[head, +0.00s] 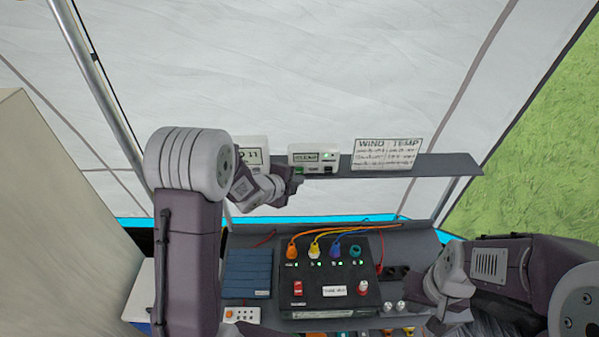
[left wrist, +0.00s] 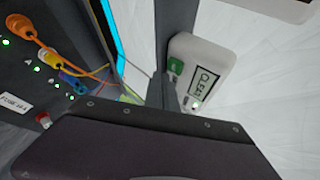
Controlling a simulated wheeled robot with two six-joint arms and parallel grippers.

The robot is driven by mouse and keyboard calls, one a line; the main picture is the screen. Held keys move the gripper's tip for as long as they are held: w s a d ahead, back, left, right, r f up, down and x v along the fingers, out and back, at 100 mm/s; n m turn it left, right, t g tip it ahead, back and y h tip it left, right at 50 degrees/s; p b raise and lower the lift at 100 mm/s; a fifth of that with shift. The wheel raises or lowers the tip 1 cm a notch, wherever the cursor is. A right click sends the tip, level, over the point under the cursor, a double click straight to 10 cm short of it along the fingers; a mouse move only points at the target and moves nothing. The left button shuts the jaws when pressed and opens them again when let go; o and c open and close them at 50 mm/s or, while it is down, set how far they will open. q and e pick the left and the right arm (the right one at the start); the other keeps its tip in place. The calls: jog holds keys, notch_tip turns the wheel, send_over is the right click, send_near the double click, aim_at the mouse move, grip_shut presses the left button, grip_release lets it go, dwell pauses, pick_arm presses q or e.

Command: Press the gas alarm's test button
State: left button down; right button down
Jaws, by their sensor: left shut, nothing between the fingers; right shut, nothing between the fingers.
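The gas alarm seems to be the white box (head: 318,154) on the grey shelf, with a small display, a green light and a green button at its lower left. In the left wrist view the box (left wrist: 215,55) is tilted, with its green button (left wrist: 177,66) facing me. My left gripper (head: 296,181) is shut and empty, just below and in front of the box's lower left corner. Its fingers (left wrist: 164,90) show close to the button; I cannot tell whether they touch. My right gripper (head: 438,324) is shut and empty, low at the right.
The grey shelf (head: 440,165) also bears a white box with digits (head: 251,145), partly behind my left arm, and a WIND/TEMP card (head: 386,154). Below stands a black power box (head: 330,275) with coloured plugs and cables. A blue ribbed block (head: 247,272) is left of it.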

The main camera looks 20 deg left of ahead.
dwell(0.6)
pick_arm(q)
jog(key=shift+w+a, duration=0.15)
jog(key=shift+w, duration=0.3)
jog(key=shift+w+a, duration=0.1)
jog(key=shift+w, duration=0.3)
dwell(0.6)
jog(key=shift+s, duration=0.1)
jog(key=shift+s+d+b, duration=0.25)
jog(key=shift+s+b, duration=0.2)
jog(key=shift+s, duration=0.3)
